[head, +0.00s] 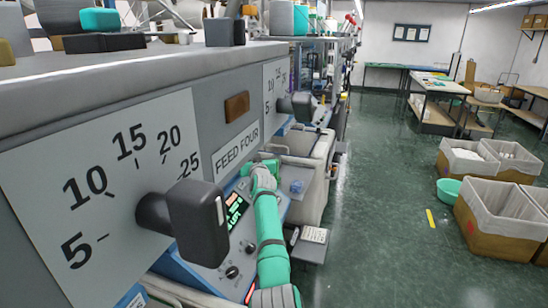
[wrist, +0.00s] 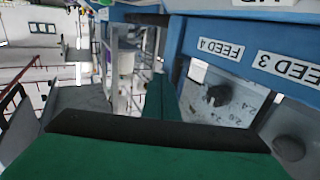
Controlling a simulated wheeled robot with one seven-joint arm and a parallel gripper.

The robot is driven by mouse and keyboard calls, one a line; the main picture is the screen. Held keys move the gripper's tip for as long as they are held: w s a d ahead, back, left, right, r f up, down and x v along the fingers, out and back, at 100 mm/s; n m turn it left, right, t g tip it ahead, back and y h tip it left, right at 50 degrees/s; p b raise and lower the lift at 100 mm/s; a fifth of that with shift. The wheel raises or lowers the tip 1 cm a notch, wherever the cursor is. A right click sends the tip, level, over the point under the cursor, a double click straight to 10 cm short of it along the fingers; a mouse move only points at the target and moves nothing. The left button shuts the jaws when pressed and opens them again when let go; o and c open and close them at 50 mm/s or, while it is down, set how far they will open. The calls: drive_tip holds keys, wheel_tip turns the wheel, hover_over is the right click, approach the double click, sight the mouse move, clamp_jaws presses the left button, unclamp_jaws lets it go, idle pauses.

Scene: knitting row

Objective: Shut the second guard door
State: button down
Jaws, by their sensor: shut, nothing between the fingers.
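My gripper (head: 270,164) is at the far end of my green arm, beside the machine front below the "FEED FOUR" label (head: 237,149). Its fingers are small and partly hidden in the head view; it is shut and holds nothing. A pale rounded panel (head: 314,178) stands out from the machine just beyond it, with a bar-like handle near its top. I cannot tell whether this is the second guard door, or whether my gripper touches it. In the wrist view, green and black gripper parts (wrist: 160,130) fill the lower middle, and no door is clearly recognisable.
A large black knob (head: 200,222) juts out at the near left, with another knob (head: 302,105) farther along. A control panel (head: 236,245) lies under my arm. The green aisle floor (head: 375,190) is open to the right, with lined boxes (head: 500,215) beyond.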

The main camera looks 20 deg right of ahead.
drive_tip(key=s+d, duration=0.6)
drive_tip(key=d, duration=0.3)
drive_tip(key=shift+s+d, duration=0.2)
drive_tip(key=shift+s, duration=0.15)
